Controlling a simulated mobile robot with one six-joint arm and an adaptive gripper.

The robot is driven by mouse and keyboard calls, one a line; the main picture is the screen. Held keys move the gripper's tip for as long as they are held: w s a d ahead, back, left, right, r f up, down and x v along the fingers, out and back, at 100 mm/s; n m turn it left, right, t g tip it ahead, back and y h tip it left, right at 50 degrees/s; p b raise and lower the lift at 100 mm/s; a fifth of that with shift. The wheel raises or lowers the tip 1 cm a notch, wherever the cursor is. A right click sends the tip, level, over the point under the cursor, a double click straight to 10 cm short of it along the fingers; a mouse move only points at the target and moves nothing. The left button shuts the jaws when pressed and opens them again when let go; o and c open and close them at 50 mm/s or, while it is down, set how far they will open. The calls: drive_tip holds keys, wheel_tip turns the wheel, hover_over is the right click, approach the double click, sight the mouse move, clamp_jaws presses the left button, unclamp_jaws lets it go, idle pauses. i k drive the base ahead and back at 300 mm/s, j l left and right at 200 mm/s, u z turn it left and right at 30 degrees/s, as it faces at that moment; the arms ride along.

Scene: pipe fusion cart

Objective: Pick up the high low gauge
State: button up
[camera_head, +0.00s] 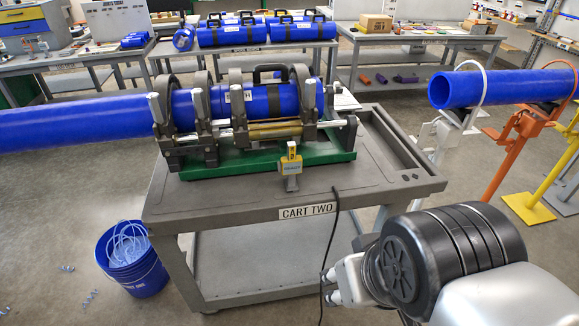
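A small yellow and grey gauge (291,166), which looks like the high low gauge, stands upright near the front edge of the cart (190,203) labelled CART TWO. It is just in front of the green base of the pipe clamp machine (240,130). Its small label is too small to read. My gripper (328,287) is at the lower right, in front of the cart and below its top, well apart from the gauge. Its two tips point left and appear spread with nothing between them. My dark wrist joint hides part of it.
A long blue pipe (75,122) runs left from the machine. Another blue pipe (505,88) rests on stands at the right. A black cable (336,215) hangs over the cart's front. A blue bucket (133,262) stands on the floor. The cart's front right top is clear.

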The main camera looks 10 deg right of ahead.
sight(291, 164)
drive_tip(key=u, duration=1.85)
drive_tip(key=k+j+z, duration=0.1)
drive_tip(key=z, duration=1.75)
drive_tip(key=i+j+z, duration=0.3)
drive_tip(key=j, duration=0.3)
drive_tip(key=i+j+z, duration=0.3)
drive_tip(key=j, duration=0.4)
drive_tip(key=i+j+z, duration=0.15)
drive_tip(key=j, duration=0.25)
drive_tip(key=i+j+u, duration=0.1)
drive_tip(key=i+j, duration=0.05)
drive_tip(key=j, duration=0.05)
